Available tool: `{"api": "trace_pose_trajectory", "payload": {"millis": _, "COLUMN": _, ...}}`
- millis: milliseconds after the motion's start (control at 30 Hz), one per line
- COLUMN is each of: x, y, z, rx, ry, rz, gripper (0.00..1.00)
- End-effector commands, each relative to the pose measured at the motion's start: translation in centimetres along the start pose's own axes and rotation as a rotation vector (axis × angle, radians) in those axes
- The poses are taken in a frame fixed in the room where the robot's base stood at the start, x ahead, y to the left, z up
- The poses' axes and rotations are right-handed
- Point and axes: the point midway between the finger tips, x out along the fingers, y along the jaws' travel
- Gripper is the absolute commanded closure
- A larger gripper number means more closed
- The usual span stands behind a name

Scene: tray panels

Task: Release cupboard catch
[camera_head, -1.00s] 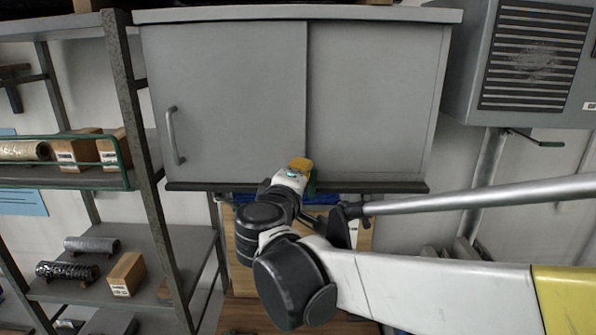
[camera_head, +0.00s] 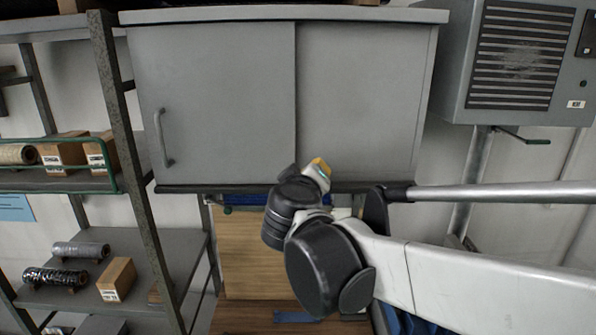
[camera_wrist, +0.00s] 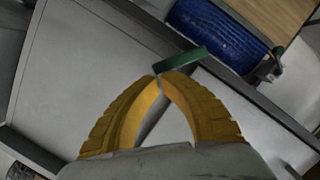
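The grey cupboard (camera_head: 215,95) hangs on the wall with two flat door panels, the left one partly overlapping the right. A bar handle (camera_head: 162,138) is on the left panel. My gripper (camera_head: 322,168) is at the cupboard's lower edge, right of the seam between the panels. In the wrist view, the yellow fingertips of my gripper (camera_wrist: 160,75) meet, with an open gap farther back between the fingers. A green bar (camera_wrist: 185,60), perhaps the catch, starts right at the fingertips; I cannot tell whether they touch it. In the head view my arm and gripper hide this spot.
A metal shelf rack (camera_head: 125,120) with boxes and rolls stands left. A vented grey unit (camera_head: 520,60) is mounted at the right. A wooden board (camera_head: 250,255) is below the cupboard. A blue object (camera_wrist: 215,35) lies near the green bar in the wrist view.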

Motion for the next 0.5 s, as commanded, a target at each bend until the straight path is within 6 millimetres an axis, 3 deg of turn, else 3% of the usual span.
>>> {"api": "trace_pose_trajectory", "payload": {"millis": 500, "x": 0.5, "y": 0.7, "z": 1.8, "rx": 0.273, "ry": -0.001, "rz": -0.068, "gripper": 1.00}}
